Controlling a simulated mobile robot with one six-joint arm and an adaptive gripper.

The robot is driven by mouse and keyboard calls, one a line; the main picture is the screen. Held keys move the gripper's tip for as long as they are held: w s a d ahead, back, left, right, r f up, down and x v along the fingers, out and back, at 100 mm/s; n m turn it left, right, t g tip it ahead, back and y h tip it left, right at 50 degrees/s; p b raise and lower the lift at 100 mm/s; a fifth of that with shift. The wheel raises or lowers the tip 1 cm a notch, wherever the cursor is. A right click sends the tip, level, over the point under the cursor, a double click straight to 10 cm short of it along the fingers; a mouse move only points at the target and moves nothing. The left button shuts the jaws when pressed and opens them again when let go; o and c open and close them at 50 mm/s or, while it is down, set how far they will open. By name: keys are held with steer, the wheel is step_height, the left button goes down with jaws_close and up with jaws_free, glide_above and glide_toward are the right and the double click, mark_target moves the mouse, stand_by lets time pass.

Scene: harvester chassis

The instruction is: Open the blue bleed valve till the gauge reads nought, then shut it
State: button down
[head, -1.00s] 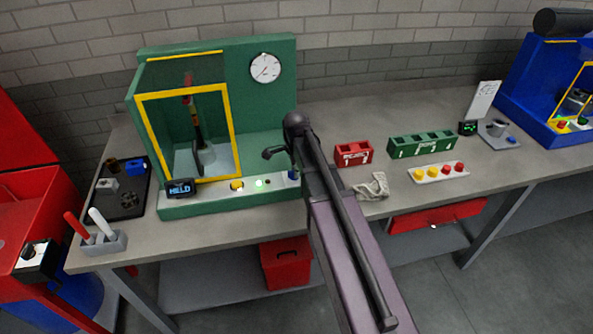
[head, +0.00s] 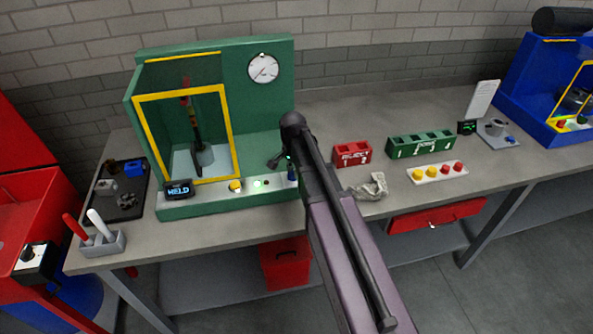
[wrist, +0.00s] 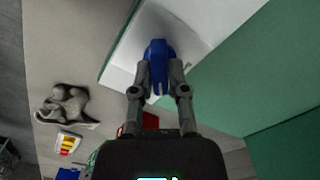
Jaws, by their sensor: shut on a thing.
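The blue bleed valve (head: 292,173) sits at the right end of the green test rig's front ledge. In the wrist view the blue valve knob (wrist: 158,55) is between my two fingers. My gripper (wrist: 159,88) is shut on it from above, and the fingers touch its sides. In the head view my arm partly hides the gripper and valve. The round white gauge (head: 263,69) is on the rig's green back panel. Its needle is too small to read surely.
A red reject bin (head: 352,154), a grey crumpled cloth (head: 370,188) and a button tray (head: 437,174) lie to the right.

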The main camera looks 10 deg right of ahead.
steer(key=n, duration=0.5)
steer(key=shift+s+a+n, duration=0.15)
steer(key=shift+s+n, duration=0.1)
steer(key=shift+n, duration=0.15)
steer(key=n, duration=0.4)
steer(key=shift+n, duration=0.3)
steer(key=c, duration=0.6)
jaws_free()
steer(key=shift+c, duration=0.2)
steer(key=shift+w, duration=0.1)
steer(key=s, duration=1)
steer(key=s+d, duration=0.1)
steer(key=s, duration=0.5)
